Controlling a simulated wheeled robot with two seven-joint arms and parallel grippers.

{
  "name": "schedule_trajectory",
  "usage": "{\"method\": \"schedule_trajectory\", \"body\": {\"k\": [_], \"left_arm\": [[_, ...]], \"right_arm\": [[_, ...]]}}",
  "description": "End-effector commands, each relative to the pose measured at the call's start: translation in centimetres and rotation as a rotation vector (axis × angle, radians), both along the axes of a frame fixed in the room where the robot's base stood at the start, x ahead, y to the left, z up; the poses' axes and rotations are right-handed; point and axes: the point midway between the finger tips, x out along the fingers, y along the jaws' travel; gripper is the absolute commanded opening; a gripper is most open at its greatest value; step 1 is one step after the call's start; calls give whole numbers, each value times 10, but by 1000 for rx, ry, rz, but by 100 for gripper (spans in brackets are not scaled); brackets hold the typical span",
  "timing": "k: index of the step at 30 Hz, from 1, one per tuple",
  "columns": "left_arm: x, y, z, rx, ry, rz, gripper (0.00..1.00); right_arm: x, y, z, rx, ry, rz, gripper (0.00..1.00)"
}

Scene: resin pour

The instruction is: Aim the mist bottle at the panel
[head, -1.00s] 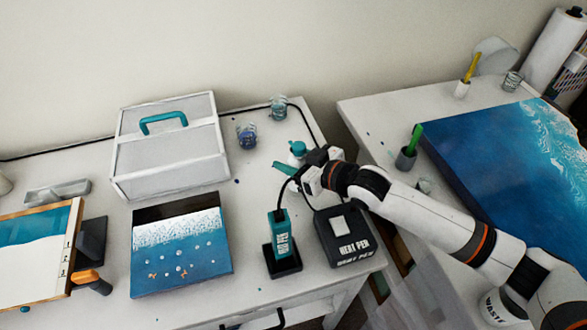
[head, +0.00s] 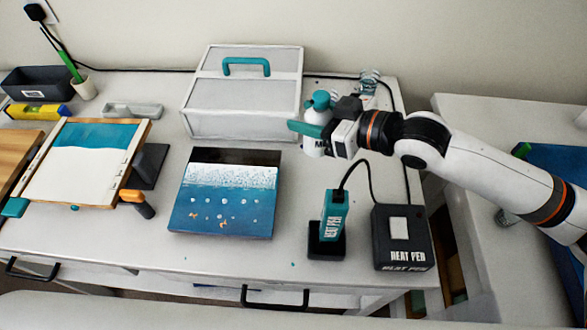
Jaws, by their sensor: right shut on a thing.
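The mist bottle (head: 313,148) is white with a teal top and looks about upright. My right gripper (head: 328,131) is shut on it, just right of the storage box's front corner. The bottle seems held above the table; the gripper hides part of it. A dark-topped blue panel (head: 222,207) with a white foam band and small pale and orange spots lies left of and nearer than the bottle, with a gap between. A framed sea panel (head: 80,185) lies further left. My left gripper is out of view.
A white box (head: 240,108) with a teal handle stands behind the panel. A teal heat pen (head: 334,215) in its stand and its black unit (head: 402,238) stand in front of my right arm, with a cable rising near the gripper. A glass jar (head: 369,82) is behind.

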Motion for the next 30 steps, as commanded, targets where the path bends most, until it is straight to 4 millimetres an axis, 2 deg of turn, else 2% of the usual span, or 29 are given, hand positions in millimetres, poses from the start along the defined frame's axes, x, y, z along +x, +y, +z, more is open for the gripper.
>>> {"method": "schedule_trajectory", "body": {"k": [9, 14, 21, 30], "left_arm": [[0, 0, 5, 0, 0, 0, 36], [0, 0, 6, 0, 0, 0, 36], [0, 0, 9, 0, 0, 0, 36], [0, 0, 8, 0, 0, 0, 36]], "right_arm": [[-3, 0, -52, 0, 4, 4, 16], [-2, 0, -63, 1, 1, 4, 16], [-2, 0, -94, 1, 3, 4, 16], [-3, 0, -98, 1, 0, 5, 16]]}}
